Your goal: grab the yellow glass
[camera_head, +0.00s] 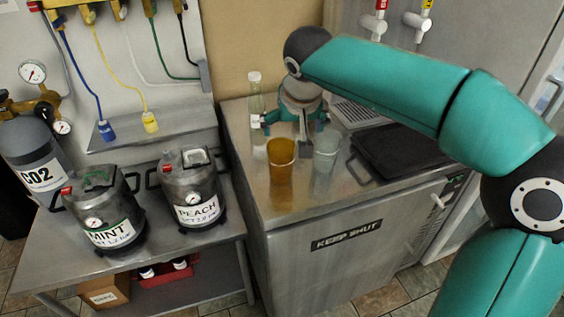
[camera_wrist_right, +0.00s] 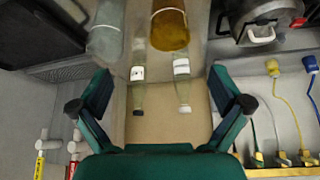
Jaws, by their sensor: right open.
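The yellow glass (camera_head: 282,158) is an amber tumbler standing upright on the steel counter, near its front left. In the right wrist view the yellow glass (camera_wrist_right: 170,28) is at the top, just right of centre. A clear glass (camera_head: 325,153) stands close to its right in the head view, and it also shows in the wrist view (camera_wrist_right: 105,30). My right gripper (camera_head: 300,122) is open and empty behind the two glasses in the head view. In the wrist view its spread fingers (camera_wrist_right: 160,78) have no glass between them. My left gripper is not in view.
A labelled bottle (camera_head: 255,98) stands behind the yellow glass. The wrist view shows two bottles, one (camera_wrist_right: 182,85) and another (camera_wrist_right: 138,88), close to my fingers. A black tray (camera_head: 400,152) lies right of the glasses. Kegs marked Mint (camera_head: 105,208) and Peach (camera_head: 192,190) stand left.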

